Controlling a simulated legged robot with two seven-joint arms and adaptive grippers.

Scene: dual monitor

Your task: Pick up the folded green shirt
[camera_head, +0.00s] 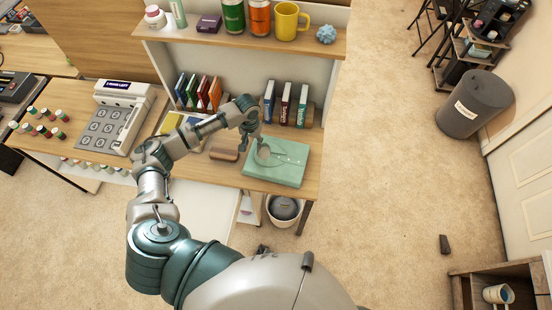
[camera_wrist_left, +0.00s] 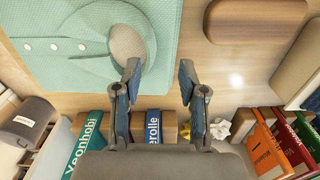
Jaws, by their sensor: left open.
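The folded green shirt (camera_head: 288,170) lies flat on the wooden desk, at its right front corner. A rounded grey-beige patch, apparently the collar opening, shows on its upper left part. In the left wrist view the shirt (camera_wrist_left: 75,60) fills the upper left, with pale buttons on it. My left gripper (camera_head: 252,144) is open and empty, just beside the shirt's upper left edge. In the left wrist view its fingers (camera_wrist_left: 159,78) are spread, the left fingertip by the collar and the right over bare wood. Contact cannot be told. My right gripper is not in view.
A brown block (camera_head: 224,147) lies just left of the shirt. Books (camera_head: 286,104) stand behind it, under a shelf (camera_head: 240,46) holding mugs. A keypad device (camera_head: 112,120) sits on the left. A bin (camera_head: 284,210) stands below the desk's front edge. Open floor lies right.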

